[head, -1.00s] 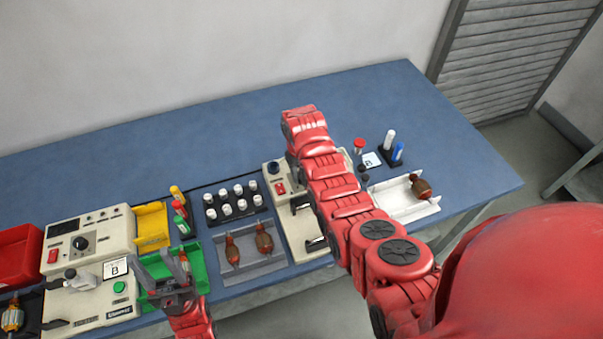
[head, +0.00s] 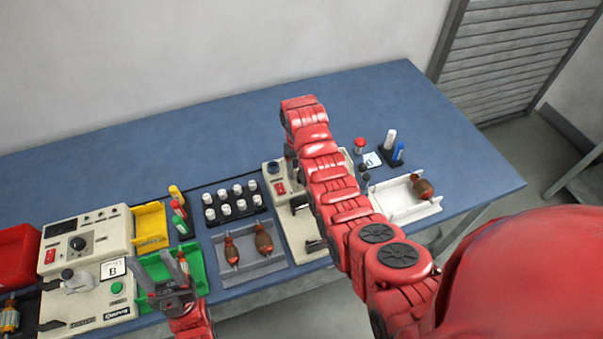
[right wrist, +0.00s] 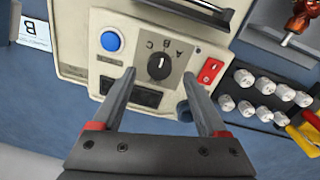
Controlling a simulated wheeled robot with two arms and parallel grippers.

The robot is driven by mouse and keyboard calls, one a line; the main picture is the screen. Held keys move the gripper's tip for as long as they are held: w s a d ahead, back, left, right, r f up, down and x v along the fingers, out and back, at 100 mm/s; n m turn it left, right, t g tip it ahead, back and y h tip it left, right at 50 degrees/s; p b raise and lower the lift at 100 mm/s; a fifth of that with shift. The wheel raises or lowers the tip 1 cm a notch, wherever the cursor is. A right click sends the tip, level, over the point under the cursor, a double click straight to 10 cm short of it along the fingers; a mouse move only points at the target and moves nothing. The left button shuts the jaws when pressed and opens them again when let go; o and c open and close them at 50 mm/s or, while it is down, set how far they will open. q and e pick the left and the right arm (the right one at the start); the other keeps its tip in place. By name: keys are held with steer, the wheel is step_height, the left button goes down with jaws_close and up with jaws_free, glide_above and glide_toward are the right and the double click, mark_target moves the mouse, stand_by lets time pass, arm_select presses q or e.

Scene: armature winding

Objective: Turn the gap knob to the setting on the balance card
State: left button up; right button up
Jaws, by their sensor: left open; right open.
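The gap knob (right wrist: 159,66), black and round with a pale pointer mark, sits on a cream machine panel under the letters A, B and C. I cannot tell surely which letter the mark faces. A white card reading B (right wrist: 35,32) shows at the left of the right wrist view; it also shows on the table at right in the head view (head: 372,160). My right gripper (right wrist: 159,75) is open, its fingertips on either side of the knob in the picture; contact is unclear. In the head view my right arm hides the knob. My left gripper (head: 163,272) is open over the green tray.
A blue button (right wrist: 112,41) and a red rocker switch (right wrist: 210,71) flank the knob. A rack of white-capped vials (head: 232,204) and a grey armature tray (head: 281,266) stand beside the machine. A second machine (head: 120,229) with another B card (head: 114,269) stands at left. The back of the table is clear.

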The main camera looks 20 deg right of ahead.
mark_target(299, 176)
step_height(299, 176, up, 4)
steer(key=shift+w+a+r+p, duration=0.1)
steer(key=shift+r+p, duration=0.15)
steer(key=shift+p, duration=0.15)
step_height(299, 176, up, 10)
steer(key=p, duration=0.9)
steer(key=shift+a, duration=0.25)
steer(key=shift+f, duration=0.2)
